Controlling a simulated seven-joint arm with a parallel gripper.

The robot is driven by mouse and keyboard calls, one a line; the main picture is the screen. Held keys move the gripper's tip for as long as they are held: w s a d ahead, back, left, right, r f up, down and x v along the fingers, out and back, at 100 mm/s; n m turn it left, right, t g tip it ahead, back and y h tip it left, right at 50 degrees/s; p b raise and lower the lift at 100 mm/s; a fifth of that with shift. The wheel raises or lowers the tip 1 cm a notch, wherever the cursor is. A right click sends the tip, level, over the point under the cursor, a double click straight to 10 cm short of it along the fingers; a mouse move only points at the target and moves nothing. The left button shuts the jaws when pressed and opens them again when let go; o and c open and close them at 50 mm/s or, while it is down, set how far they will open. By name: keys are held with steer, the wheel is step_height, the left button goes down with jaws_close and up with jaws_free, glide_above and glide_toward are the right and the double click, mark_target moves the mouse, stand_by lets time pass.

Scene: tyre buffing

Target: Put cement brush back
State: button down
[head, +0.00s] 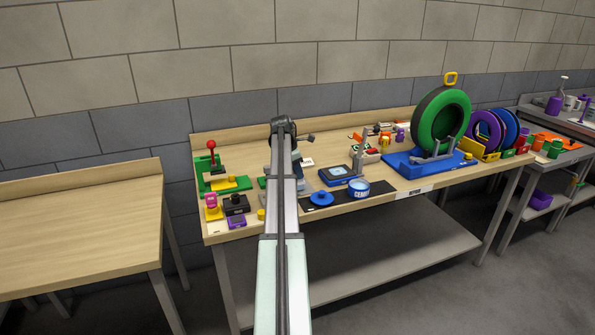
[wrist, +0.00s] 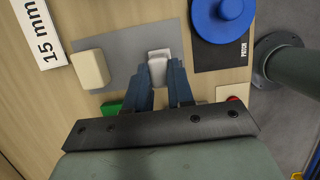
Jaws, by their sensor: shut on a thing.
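My gripper (wrist: 160,82) is shut on a small pale grey piece (wrist: 159,64), seen end-on between its dark blue fingertips over a grey mat (wrist: 125,68). I cannot tell from its shape whether this is the cement brush. In the head view my gripper (head: 298,158) is low over the left half of the bench, partly hidden behind my arm. The cement can (head: 359,189) stands open-topped to its right, on a black mat. A blue lid (head: 321,198) lies beside the can; it also shows in the wrist view (wrist: 222,16).
A cream block (wrist: 90,69) lies on the grey mat, left of the fingers. A "15 mm" label (wrist: 40,35) is at upper left. A green tyre (head: 439,121) stands in a blue stand (head: 408,166) at right. The left table (head: 75,225) is bare.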

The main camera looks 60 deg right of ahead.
steer(key=shift+f, duration=0.45)
steer(key=c, duration=1.3)
jaws_free()
steer(key=o, duration=0.6)
steer(key=shift+c, duration=0.2)
steer(key=c, duration=0.3)
steer(key=shift+r, duration=0.1)
steer(key=v, duration=0.5)
